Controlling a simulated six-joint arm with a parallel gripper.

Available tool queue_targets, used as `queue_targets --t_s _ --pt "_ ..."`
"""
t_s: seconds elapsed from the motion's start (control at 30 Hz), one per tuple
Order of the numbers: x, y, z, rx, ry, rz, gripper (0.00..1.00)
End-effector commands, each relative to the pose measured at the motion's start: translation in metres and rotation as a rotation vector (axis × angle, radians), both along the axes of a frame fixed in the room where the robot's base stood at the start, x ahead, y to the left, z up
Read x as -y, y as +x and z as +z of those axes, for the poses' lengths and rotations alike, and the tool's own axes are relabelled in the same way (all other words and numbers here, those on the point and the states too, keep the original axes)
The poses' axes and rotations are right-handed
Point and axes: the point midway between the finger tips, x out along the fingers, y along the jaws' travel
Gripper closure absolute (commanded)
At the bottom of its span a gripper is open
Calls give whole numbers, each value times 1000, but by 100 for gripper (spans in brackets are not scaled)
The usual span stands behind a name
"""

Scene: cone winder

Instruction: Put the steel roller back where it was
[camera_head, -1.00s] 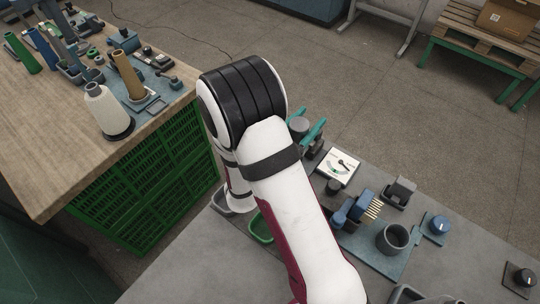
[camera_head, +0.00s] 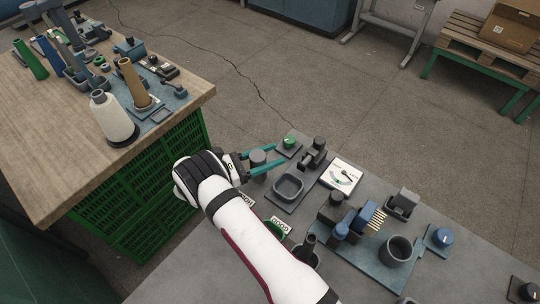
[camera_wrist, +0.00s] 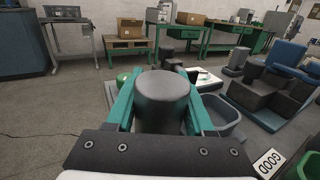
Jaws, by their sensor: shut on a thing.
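The steel roller (camera_head: 258,158) is a short, dark grey cylinder with a flat top. My gripper (camera_head: 270,158) has teal fingers, one on each side of the roller, and is shut on it. In the wrist view the roller (camera_wrist: 162,100) stands upright between the two fingers and fills the middle of the picture. In the head view it is at the far left edge of the grey bench, left of a grey tray (camera_head: 289,187). Its underside is hidden, so I cannot tell whether it touches anything.
A green knob (camera_head: 289,142) stands just beyond my fingertips. A dark upright fixture (camera_head: 314,152) and a white dial gauge (camera_head: 342,176) are to the right. A blue device, a grey cup (camera_head: 396,249) and a blue knob (camera_head: 439,237) stand further right. A wooden table (camera_head: 60,130) is at left.

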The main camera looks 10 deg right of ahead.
Motion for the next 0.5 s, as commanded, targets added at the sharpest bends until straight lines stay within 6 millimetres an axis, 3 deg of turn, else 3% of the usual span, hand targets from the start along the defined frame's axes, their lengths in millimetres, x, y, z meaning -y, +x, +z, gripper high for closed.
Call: queue_targets --t_s 0.37,0.4,0.5 --pt "0 0 -6 1 -1 1 100" --pt "0 0 -6 1 0 1 40" --pt "0 0 -6 1 0 1 22"
